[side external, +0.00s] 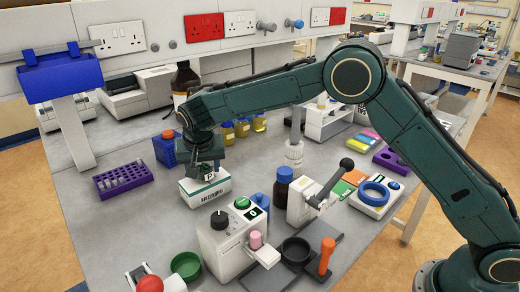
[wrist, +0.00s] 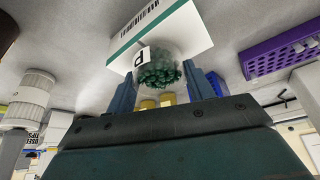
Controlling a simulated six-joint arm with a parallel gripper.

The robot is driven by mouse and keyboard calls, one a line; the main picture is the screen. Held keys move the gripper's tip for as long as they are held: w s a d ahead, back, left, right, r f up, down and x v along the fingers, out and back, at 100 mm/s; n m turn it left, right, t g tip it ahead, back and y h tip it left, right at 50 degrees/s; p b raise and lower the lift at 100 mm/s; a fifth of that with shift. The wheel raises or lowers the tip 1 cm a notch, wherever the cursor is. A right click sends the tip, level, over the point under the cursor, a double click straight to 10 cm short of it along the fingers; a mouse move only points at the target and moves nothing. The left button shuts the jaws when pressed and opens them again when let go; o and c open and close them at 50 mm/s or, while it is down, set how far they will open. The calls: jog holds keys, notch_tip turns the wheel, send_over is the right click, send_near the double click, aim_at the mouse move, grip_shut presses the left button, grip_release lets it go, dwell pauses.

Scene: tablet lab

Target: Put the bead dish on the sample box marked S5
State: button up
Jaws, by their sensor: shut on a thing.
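A small clear dish of dark green beads (wrist: 160,72) with a white letter tag is held between the two blue-grey fingers of my gripper (wrist: 163,82). In the side view my gripper (side external: 204,170) is low over a white box (side external: 206,190) with a green stripe and dark barcode-like print. The same box (wrist: 160,32) shows beyond the dish in the wrist view. I cannot read an S5 mark on it. I cannot tell whether the dish touches the box top. In the side view the gripper mostly hides the dish.
A purple tube rack (side external: 123,178) stands left of the box. A blue container (side external: 165,150) is just behind it. A white device with a black knob (side external: 222,245) and a dark bottle with a blue cap (side external: 283,188) stand to the front right.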

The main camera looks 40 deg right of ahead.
jog(key=shift+f, duration=0.2)
jog(key=o, duration=1)
jog(key=shift+f, duration=0.1)
jog(key=v, duration=1.2)
jog(key=shift+r, duration=0.25)
